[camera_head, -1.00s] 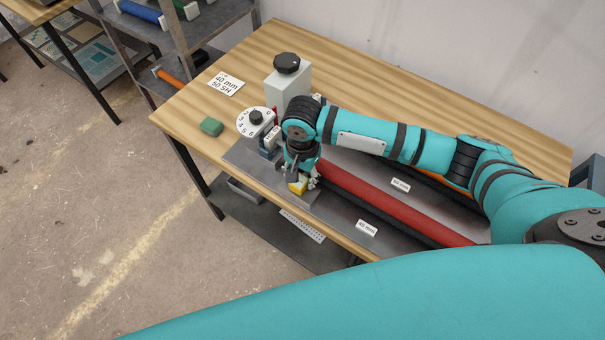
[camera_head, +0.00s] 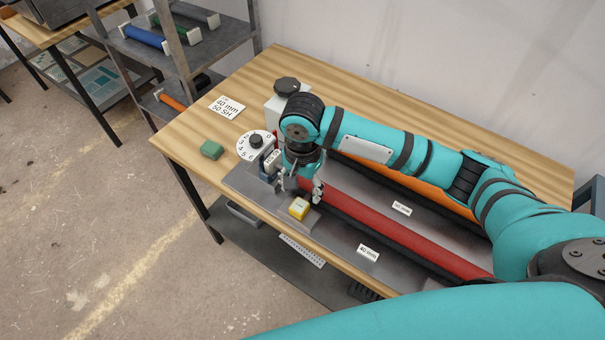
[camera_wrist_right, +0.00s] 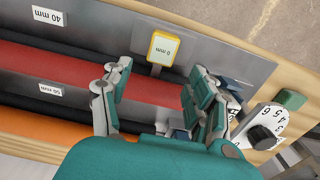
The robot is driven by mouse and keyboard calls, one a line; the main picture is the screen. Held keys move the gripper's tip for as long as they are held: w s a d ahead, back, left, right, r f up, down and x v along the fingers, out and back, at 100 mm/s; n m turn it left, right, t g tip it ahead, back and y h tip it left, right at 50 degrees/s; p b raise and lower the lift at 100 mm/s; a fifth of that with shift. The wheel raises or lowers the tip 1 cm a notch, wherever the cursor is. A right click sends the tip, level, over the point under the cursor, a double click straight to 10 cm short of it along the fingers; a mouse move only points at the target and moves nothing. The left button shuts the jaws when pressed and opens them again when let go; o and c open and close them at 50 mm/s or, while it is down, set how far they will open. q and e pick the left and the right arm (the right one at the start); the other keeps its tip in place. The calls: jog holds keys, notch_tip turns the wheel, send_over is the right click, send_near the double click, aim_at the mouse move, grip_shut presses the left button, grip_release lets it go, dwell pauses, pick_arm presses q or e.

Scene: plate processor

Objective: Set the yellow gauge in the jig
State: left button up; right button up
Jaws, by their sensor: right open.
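The yellow gauge (camera_head: 299,208) rests at the front left end of the grey metal jig (camera_head: 336,232), on a small raised grey part. In the right wrist view the gauge (camera_wrist_right: 163,48) shows a pale face with "0 mm" and a yellow rim. My right gripper (camera_head: 301,190) is open and empty, a little behind the gauge and apart from it. In the wrist view its fingers (camera_wrist_right: 158,72) are spread over the red roller with the gauge beyond their tips. How deep the gauge sits is hard to tell. My left gripper is not in view.
A red roller (camera_head: 400,226) and an orange roller (camera_head: 420,187) lie along the jig. A numbered dial (camera_head: 256,146), a green block (camera_head: 212,149) and a "40 mm 50 SH" card (camera_head: 227,107) are at the left of the table. A shelf rack (camera_head: 205,48) stands behind left.

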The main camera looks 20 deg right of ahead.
aim_at(303, 201)
notch_tip(303, 201, up, 6)
dwell(0.7)
